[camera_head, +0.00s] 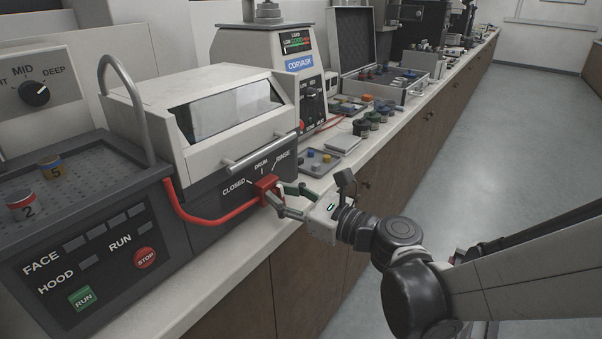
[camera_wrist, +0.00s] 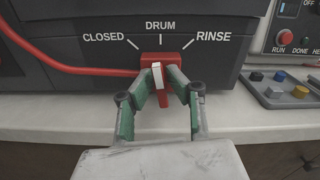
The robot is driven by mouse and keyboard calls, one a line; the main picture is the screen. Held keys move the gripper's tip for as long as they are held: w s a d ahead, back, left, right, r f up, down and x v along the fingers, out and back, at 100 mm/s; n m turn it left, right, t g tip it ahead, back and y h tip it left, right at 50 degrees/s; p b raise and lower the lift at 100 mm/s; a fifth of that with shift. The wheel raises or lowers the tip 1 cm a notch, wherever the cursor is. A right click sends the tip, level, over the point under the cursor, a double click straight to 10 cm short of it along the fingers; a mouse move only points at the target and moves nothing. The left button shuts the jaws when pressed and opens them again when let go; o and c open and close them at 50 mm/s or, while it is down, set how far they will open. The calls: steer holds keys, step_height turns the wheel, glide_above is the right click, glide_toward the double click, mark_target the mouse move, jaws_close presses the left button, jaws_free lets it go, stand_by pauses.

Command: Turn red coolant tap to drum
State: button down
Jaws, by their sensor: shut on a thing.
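The red coolant tap (camera_head: 266,187) sits on the dark front panel of the grey machine, under the labels CLOSED, DRUM and RINSE. In the wrist view the red tap (camera_wrist: 176,60) is below the DRUM mark, with a red part hanging below it and a short white piece near upright at its front. My gripper (camera_head: 281,199) reaches it from the right front. In the wrist view the green fingers of my gripper (camera_wrist: 159,84) close in on the tap's handle from both sides. The fingertips partly hide the handle, so its exact pointing is hard to tell.
A red hose (camera_head: 207,218) runs left from the tap. A horizontal bar handle (camera_head: 262,152) projects above it. A small tray (camera_head: 318,163) with coloured pieces stands to the right. A control panel (camera_head: 95,260) is at front left. The aisle floor (camera_head: 480,150) is clear.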

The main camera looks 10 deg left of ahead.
steer(key=shift+m, duration=1)
steer(key=c, duration=1.7)
jaws_free()
steer(key=shift+c, duration=0.2)
steer(key=v, duration=1.2)
steer(key=shift+f, duration=0.1)
